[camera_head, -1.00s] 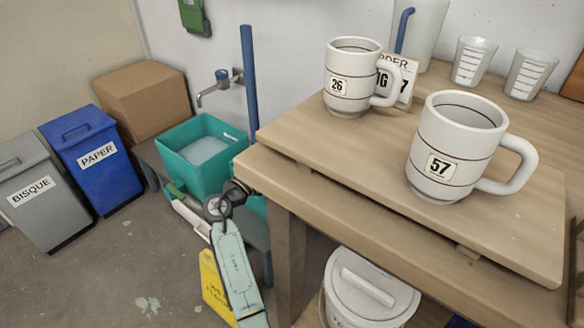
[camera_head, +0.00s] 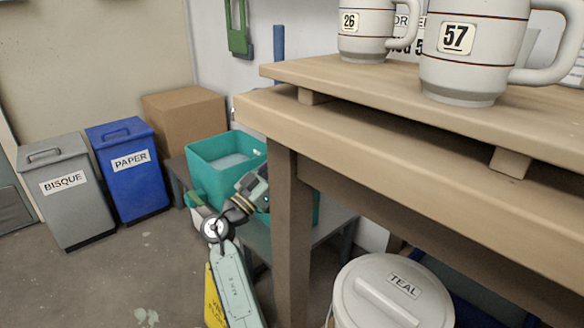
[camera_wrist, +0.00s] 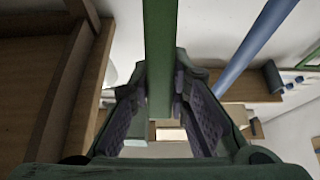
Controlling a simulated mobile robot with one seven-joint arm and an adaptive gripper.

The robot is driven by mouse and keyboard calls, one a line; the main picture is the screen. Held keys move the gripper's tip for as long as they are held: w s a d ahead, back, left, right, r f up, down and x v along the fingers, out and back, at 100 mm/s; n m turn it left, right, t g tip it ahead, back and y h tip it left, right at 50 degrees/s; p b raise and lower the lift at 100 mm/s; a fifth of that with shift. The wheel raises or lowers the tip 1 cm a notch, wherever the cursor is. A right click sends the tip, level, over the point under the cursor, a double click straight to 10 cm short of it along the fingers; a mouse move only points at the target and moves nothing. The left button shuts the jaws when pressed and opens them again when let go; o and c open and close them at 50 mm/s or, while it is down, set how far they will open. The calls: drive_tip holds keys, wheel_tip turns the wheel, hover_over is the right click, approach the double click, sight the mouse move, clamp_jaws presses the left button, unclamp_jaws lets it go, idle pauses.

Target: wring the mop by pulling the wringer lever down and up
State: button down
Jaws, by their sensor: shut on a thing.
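In the wrist view, my gripper (camera_wrist: 160,88) has its two dark, purple-padded fingers on either side of a green upright bar, which looks like the wringer lever (camera_wrist: 160,40). The gripper is shut on it. In the head view my gripper (camera_head: 262,192) is beside the table's front leg, low at the table's left, and the lever cannot be made out there. The blue mop handle (camera_wrist: 252,50) slants at the right of the wrist view; its top shows in the head view (camera_head: 279,42). The mop head and wringer are hidden.
The wooden table (camera_head: 400,115) with large mugs (camera_head: 465,50) stands close on the right, its leg (camera_head: 288,230) just right of my arm. A lidded white bucket (camera_head: 390,300) is below. A teal tub (camera_head: 205,178), box and bins stand left. Floor at lower left is clear.

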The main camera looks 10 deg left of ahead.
drive_tip(key=shift+d, duration=0.1)
idle(0.3)
drive_tip(key=c, duration=1.5)
unclamp_jaws()
wheel_tip(320, 180, up, 10)
drive_tip(key=shift+r, duration=0.1)
drive_tip(key=shift+c, duration=0.4)
